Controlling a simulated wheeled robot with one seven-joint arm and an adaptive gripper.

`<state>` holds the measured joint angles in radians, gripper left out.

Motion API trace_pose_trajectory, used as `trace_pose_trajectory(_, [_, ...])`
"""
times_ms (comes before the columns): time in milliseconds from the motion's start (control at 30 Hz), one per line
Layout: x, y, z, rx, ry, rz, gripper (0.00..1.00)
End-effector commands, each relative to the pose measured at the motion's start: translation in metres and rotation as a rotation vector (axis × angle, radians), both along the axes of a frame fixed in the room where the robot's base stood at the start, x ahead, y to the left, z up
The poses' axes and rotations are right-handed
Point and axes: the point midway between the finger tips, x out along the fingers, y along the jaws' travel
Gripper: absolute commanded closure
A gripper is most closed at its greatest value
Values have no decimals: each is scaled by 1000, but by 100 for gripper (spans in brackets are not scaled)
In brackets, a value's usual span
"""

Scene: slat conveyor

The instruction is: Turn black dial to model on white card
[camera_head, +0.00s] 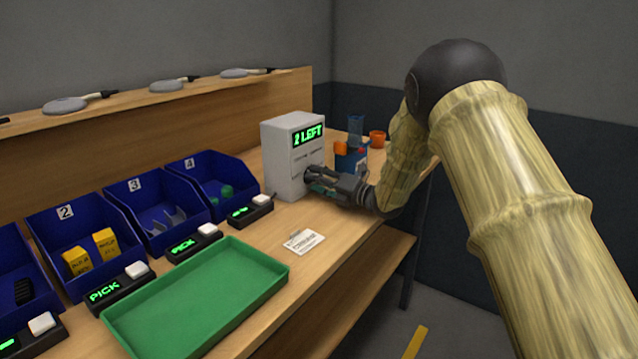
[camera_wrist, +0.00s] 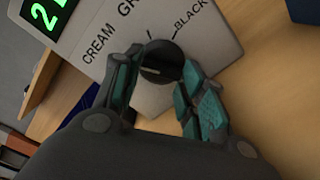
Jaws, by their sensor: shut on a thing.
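The black dial (camera_wrist: 160,62) is on the front of a light grey box (camera_head: 284,160), between my gripper's fingers in the wrist view. The box's green display (camera_head: 309,134) reads "2 LEFT". Around the dial the labels CREAM, one starting "GR" and partly cut off, and BLACK show in the wrist view. My gripper (camera_wrist: 160,85) is shut on the dial; it also shows in the head view (camera_head: 317,180) against the box front.
A green tray (camera_head: 282,279) lies at the front of the bench. Blue bins (camera_head: 88,217) with numbers, and black units with white buttons and green displays, line the left. An orange cup (camera_head: 377,138) and a blue device (camera_head: 346,160) stand beyond the box.

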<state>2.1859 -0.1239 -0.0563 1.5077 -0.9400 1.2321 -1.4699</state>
Motion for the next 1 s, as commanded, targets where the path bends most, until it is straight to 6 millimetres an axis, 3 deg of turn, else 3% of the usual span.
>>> trace_pose_trajectory(767, [0,-1,1,68,94,-2,83])
trace_pose_trajectory(800, [0,-1,1,68,93,-2,56])
trace_pose_trajectory(900, [0,-1,1,68,93,-2,38])
trace_pose_trajectory(1000, [0,0,1,67,93,-1,38])
